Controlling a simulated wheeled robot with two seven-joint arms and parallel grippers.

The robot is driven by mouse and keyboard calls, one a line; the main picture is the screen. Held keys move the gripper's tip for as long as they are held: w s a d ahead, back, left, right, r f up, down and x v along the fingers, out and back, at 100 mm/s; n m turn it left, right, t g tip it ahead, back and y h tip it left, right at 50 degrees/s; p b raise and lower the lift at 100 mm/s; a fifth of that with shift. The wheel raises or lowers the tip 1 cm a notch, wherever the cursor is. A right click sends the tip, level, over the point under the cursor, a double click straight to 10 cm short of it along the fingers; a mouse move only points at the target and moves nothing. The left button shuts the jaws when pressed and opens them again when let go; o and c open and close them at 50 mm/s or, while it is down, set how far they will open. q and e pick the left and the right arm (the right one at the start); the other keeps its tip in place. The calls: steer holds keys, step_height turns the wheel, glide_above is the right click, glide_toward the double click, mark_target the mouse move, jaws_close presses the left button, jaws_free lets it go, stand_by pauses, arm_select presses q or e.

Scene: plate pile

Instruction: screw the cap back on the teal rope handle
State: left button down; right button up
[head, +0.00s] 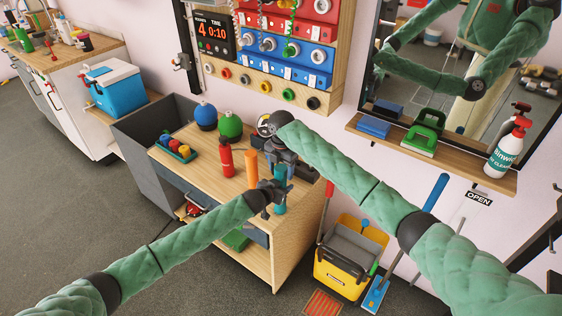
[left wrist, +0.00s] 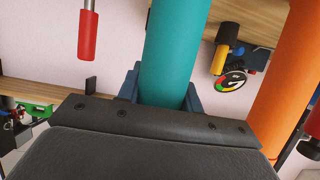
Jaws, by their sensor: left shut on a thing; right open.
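The teal rope handle (head: 281,203) is upright near the front right of the wooden workbench. My left gripper (head: 272,190) is shut on it. In the left wrist view the teal handle (left wrist: 172,55) runs up from between the jaws, and its top end is out of frame. My right gripper (head: 284,166) is open, just above the teal handle in the head view. Its fingers overlap the handle's upper end, so I cannot tell whether they touch it. I cannot make out the cap.
An orange cylinder (head: 251,168) stands close left of the teal handle, and a red one (head: 226,160) further left. A yellow bucket (head: 349,262) is on the floor at right.

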steer(key=shift+f, duration=0.8)
steer(key=c, duration=1)
steer(key=shift+m, duration=1.7)
steer(key=o, duration=1.1)
